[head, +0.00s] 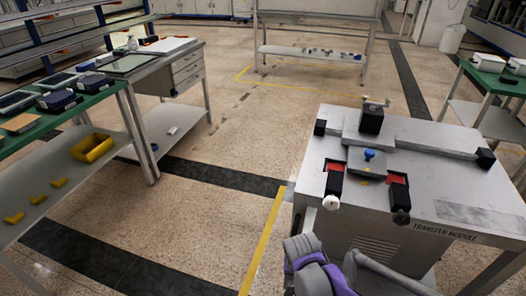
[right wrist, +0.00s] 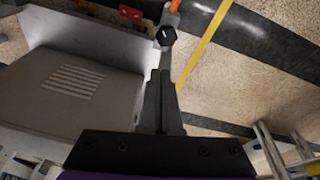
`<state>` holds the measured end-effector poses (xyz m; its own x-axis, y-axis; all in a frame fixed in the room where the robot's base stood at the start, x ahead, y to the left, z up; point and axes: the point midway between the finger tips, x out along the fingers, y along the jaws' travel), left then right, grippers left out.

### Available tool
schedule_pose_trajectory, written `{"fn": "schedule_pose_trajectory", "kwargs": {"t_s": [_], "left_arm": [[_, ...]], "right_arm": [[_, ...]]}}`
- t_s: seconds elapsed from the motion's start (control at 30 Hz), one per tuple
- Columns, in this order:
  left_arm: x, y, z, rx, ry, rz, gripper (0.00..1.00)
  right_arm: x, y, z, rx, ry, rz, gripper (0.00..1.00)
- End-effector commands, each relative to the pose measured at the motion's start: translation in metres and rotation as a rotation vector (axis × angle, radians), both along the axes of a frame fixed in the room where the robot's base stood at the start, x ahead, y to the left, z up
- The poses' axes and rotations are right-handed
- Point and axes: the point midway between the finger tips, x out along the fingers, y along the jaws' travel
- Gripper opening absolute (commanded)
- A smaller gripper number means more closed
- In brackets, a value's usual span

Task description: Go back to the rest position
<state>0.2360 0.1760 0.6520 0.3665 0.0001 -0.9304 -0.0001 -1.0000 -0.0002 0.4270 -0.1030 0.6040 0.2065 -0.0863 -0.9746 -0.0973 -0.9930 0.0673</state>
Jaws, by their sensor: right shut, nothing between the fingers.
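My right gripper (right wrist: 160,76) shows in the right wrist view with its two dark fingers together and nothing between them. Beyond its tips is the near edge of the grey transfer module, with a black round knob (right wrist: 166,36). In the head view, grey and purple links of my arm show at the bottom, in front of the transfer module (head: 460,185); no gripper fingers can be made out there. My left gripper is in neither view.
On the module are a grey plate with a blue knob (head: 369,154), a black block (head: 371,120) and two red-and-black clamps. A green-topped bench (head: 100,97) with a yellow bin (head: 92,147) stands left. Another green-topped bench (head: 490,80) stands right.

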Motion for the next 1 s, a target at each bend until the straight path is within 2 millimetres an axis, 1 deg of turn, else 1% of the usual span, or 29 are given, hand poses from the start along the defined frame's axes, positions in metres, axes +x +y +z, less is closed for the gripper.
{"fn": "schedule_pose_trajectory", "kwargs": {"t_s": [0.03,0.1,0.17,0.2,0.3,0.4,0.5,0.7,0.77,0.8,0.97,1.0], "left_arm": [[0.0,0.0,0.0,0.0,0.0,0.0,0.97],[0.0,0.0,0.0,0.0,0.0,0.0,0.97],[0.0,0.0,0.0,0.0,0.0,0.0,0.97],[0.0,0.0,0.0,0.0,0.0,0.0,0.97],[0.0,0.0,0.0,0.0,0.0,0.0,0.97],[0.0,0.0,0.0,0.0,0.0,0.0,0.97],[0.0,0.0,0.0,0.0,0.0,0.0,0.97],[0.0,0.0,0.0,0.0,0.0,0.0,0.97],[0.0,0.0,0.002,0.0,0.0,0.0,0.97],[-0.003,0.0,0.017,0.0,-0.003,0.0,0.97],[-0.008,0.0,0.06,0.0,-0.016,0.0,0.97],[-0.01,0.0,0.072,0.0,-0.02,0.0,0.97]], "right_arm": [[-0.018,-0.012,0.013,0.007,-0.009,0.004,0.0],[-0.039,-0.024,0.027,0.02,-0.025,0.019,0.0],[-0.057,-0.033,0.037,0.028,-0.039,0.03,0.0],[-0.07,-0.039,0.042,0.033,-0.049,0.037,0.0],[-0.102,-0.051,0.051,0.044,-0.074,0.054,0.0],[-0.129,-0.06,0.055,0.052,-0.098,0.068,0.0],[-0.151,-0.066,0.055,0.056,-0.12,0.08,0.0],[-0.187,-0.073,0.049,0.059,-0.156,0.098,0.0],[-0.195,-0.075,0.049,0.058,-0.166,0.102,0.0],[-0.195,-0.074,0.065,0.059,-0.167,0.103,0.0],[-0.199,-0.074,0.108,0.059,-0.179,0.104,0.0],[-0.2,-0.074,0.12,0.059,-0.183,0.104,0.0]]}}
